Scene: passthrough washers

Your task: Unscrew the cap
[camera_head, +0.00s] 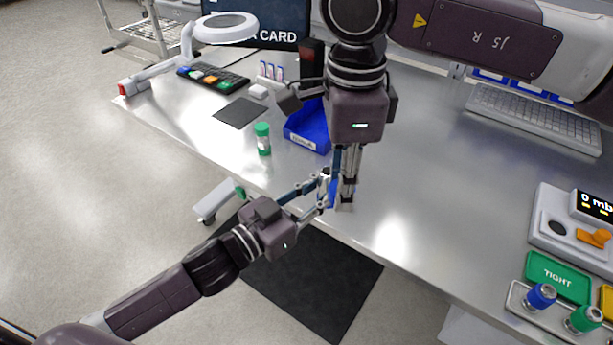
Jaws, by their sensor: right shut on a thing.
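My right gripper (343,200) points down from above near the table's front edge. It is shut on a small canister, mostly hidden, with a bit of blue (333,193) showing between the fingers. My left gripper (324,190) reaches in from the lower left, its fingertips at the same spot, close to the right fingers. Whether its fingers grip the canister or its cap cannot be made out. A green-capped canister (263,140) stands upright on the table to the left. A blue-capped canister (540,296) and another green one (583,319) stand on a tray at the lower right.
A blue bin (306,128) sits behind the grippers. A white keyboard (535,115), a gauge device (572,230) and a green TIGHT panel (558,277) are at right. The table middle is clear.

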